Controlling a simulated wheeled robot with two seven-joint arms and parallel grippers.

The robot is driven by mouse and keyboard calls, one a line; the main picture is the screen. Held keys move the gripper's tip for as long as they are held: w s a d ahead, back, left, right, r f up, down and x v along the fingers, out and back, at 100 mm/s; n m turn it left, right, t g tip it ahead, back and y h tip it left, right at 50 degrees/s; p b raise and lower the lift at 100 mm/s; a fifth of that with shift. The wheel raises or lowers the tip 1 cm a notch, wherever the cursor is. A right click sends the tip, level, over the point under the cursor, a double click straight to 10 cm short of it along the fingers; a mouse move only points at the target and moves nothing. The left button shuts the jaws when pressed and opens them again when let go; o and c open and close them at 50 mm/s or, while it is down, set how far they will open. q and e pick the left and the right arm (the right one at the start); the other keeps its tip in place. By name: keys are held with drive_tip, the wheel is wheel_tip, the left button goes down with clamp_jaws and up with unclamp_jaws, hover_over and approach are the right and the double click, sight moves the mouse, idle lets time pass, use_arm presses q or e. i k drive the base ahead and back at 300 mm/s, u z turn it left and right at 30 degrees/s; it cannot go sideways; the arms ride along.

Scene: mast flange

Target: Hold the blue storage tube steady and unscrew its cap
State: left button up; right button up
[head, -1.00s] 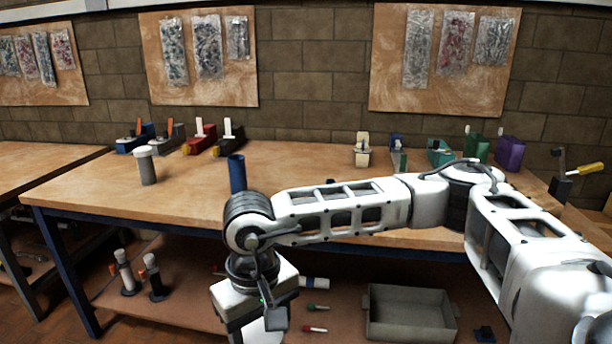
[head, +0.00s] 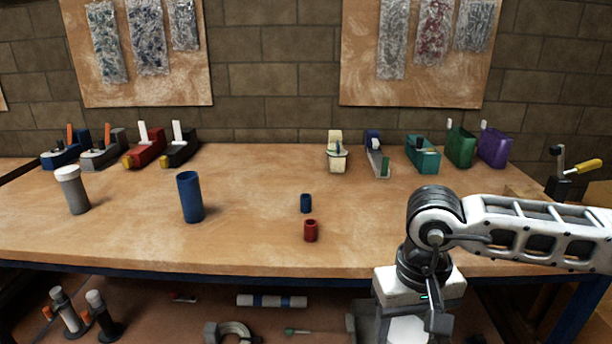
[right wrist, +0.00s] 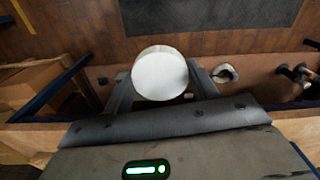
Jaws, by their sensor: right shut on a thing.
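The blue storage tube (head: 190,198) stands upright on the workbench, left of the middle in the head view. No cap shows on its top. My right gripper (head: 405,328) is low at the bench's front edge, well to the right of the tube and apart from it. It is shut on a white round cap (right wrist: 160,74), which sits between the two fingers in the right wrist view. The cap also shows below the gripper body in the head view (head: 408,331). My left gripper is not in view.
A grey tube with a white cap (head: 73,190) stands left of the blue tube. A small blue cup (head: 306,203) and a small red cup (head: 311,230) stand mid-bench. Several coloured tools line the back. A lower shelf holds loose items. The bench between the tubes and cups is clear.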

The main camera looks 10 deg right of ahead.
sight(187, 182)
drive_tip(key=u, duration=0.1)
drive_tip(key=i, duration=0.8)
drive_tip(key=u, duration=0.95)
drive_tip(key=i, duration=0.7)
